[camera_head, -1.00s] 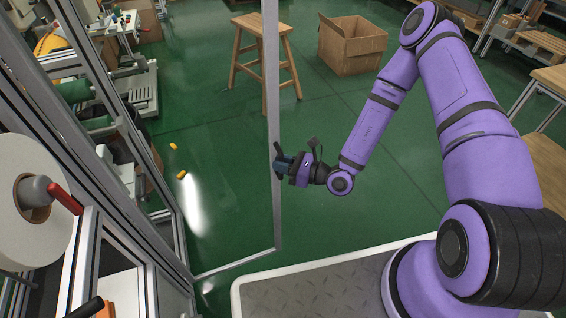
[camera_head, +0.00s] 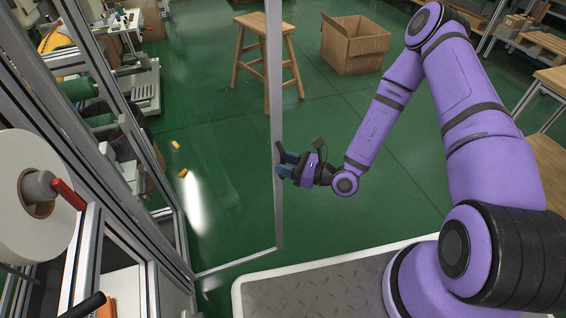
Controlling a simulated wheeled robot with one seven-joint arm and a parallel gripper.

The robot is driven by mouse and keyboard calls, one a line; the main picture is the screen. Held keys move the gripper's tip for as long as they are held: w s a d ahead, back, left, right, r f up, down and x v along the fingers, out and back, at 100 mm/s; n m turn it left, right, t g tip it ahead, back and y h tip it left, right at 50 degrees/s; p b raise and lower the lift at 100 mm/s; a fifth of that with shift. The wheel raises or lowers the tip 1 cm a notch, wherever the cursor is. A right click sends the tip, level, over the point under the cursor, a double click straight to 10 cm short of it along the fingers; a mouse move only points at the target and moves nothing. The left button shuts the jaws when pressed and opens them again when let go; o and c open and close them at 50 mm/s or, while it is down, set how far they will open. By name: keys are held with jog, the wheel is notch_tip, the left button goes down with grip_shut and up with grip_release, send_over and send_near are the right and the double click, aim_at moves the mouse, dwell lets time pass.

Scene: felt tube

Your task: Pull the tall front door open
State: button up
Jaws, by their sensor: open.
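The tall front door (camera_head: 276,199) is a clear panel in a grey metal frame. It stands swung out from the machine frame (camera_head: 106,190) on the left, with its free upright edge near the picture's middle. My gripper (camera_head: 282,164) is at that edge, about halfway up the visible upright, with its dark fingers apart. The fingertips are close to the upright; I cannot tell whether they touch it. No handle shows clearly there.
A wooden stool (camera_head: 264,60) and an open cardboard box (camera_head: 354,45) stand on the green floor behind. A white roll (camera_head: 38,225) is at the left. Small yellow pieces (camera_head: 183,173) lie on the floor behind the door panel. Wooden benches are at the right.

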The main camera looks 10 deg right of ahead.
jog(key=v, duration=0.9)
jog(key=shift+s+d, duration=0.25)
jog(key=shift+d, duration=0.1)
jog(key=shift+r, duration=0.1)
jog(key=s+r+n+g+h, duration=0.25)
jog(key=r+n+g, duration=0.35)
jog(key=r+n, duration=0.4)
jog(key=s+r+n+g+h, duration=0.1)
jog(key=s+r+n+g, duration=0.2)
jog(key=r+n+g, duration=0.7)
jog(key=s+d+r+n+t+h, duration=0.1)
jog(key=s+d+r+t+h, duration=0.2)
jog(key=r, duration=0.5)
jog(key=s+d+r+n+t+h, duration=0.2)
jog(key=s+d+r+t+h, duration=0.1)
jog(key=r, duration=0.5)
jog(key=s+d+r+n+t+h, duration=0.1)
jog(key=s+d+r+t+h, duration=0.3)
jog(key=r, duration=0.4)
jog(key=shift+s+t+h, duration=0.85)
jog(key=shift+s+t, duration=0.05)
jog(key=shift+s, duration=0.3)
